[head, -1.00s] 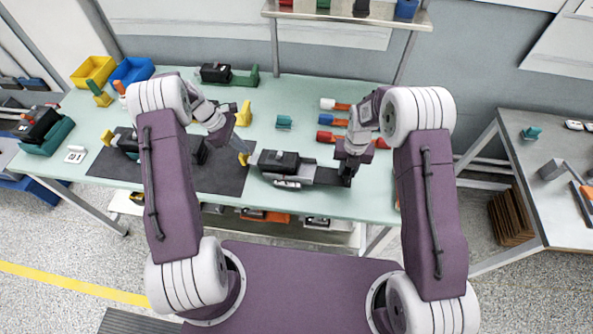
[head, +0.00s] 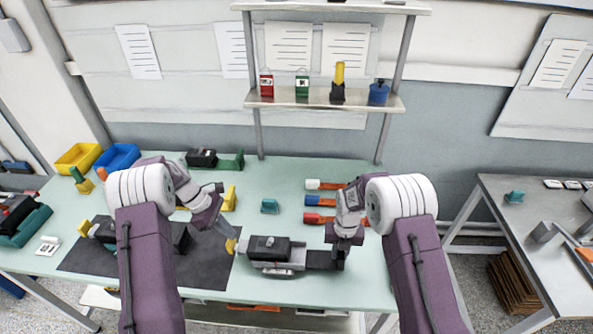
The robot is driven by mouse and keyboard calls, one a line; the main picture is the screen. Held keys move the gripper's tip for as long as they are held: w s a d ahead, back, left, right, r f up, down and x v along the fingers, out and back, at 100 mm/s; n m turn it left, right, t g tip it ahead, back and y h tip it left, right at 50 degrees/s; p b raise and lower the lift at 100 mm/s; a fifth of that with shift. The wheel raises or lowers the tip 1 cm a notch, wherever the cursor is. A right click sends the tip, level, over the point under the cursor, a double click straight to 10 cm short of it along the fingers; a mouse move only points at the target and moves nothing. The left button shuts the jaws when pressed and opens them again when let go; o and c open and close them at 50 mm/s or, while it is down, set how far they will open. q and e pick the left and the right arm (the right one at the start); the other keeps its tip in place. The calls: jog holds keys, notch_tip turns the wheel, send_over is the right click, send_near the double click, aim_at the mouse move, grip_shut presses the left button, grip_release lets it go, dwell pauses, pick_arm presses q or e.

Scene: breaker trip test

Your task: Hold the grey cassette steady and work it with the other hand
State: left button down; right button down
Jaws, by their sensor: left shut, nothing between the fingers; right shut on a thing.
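The grey cassette (head: 285,268) lies on the green table near its front edge, with a black block on top and a dark flat section (head: 318,260) reaching right. My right gripper (head: 339,254) is shut on the right end of that dark section; its fingertips are partly hidden. My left gripper (head: 232,246) is shut and empty, with a yellowish tip just left of the cassette. I cannot tell whether that tip touches it.
A dark mat (head: 205,272) lies left of the cassette. Behind are a teal block (head: 269,206), several coloured-handled items (head: 319,201), and yellow (head: 79,157) and blue bins (head: 117,157). A shelf (head: 290,98) stands above the table's back.

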jog(key=shift+w, duration=0.1)
pick_arm(q)
jog(key=shift+s+d+y, duration=0.15)
jog(key=shift+d+y, duration=0.15)
jog(key=shift+y, duration=0.3)
pick_arm(e)
jog(key=shift+a, duration=0.1)
jog(key=shift+a+r, duration=0.1)
jog(key=shift+d, duration=0.3)
jog(key=shift+a, duration=0.15)
pick_arm(q)
jog(key=f+y, duration=0.1)
jog(key=d+f+y, duration=0.1)
jog(key=f, duration=0.1)
jog(key=f+y, duration=0.2)
jog(key=shift+d+f, duration=0.15)
jog(key=shift+d, duration=0.2)
jog(key=shift+a+f, duration=0.1)
jog(key=shift+f, duration=0.5)
